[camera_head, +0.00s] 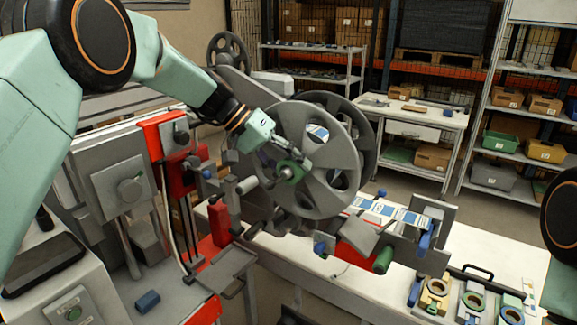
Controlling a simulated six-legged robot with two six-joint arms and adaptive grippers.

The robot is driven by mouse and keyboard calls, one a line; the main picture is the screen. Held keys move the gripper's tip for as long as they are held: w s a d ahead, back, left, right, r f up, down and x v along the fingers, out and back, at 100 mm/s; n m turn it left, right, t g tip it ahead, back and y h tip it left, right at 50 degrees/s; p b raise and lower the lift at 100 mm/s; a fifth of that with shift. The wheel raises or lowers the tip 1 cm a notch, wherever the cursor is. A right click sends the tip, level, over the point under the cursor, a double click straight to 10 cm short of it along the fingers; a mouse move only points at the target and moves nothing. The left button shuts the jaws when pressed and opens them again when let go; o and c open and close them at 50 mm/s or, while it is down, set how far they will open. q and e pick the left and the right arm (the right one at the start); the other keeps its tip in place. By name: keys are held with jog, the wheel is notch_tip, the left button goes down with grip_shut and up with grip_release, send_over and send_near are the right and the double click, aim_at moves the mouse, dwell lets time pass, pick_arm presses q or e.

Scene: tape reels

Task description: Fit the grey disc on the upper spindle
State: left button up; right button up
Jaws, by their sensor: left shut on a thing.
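A large grey disc (329,157) with cut-out openings stands near upright in the middle of the head view, in front of the machine. My left gripper (291,166) reaches in from the upper left and is shut at the disc's centre, by a green hub piece. Its fingers hide part of the hub. A second grey reel (367,137) shows partly behind the disc. The upper spindle cannot be made out; the disc and my arm cover that part of the machine. It is unclear whether the disc touches a spindle. My right gripper is not in view.
A red-and-grey machine unit (168,150) stands left of the disc. A smaller spoked wheel (228,51) is behind my left arm. Blue-and-white labels (388,211) lie on the machine at right. Small parts (473,305) sit on the white bench (480,247). Shelves stand behind.

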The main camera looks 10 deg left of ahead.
pick_arm(q)
jog(key=o, duration=1.6)
jog(key=v, duration=1.2)
jog(key=shift+s, duration=0.1)
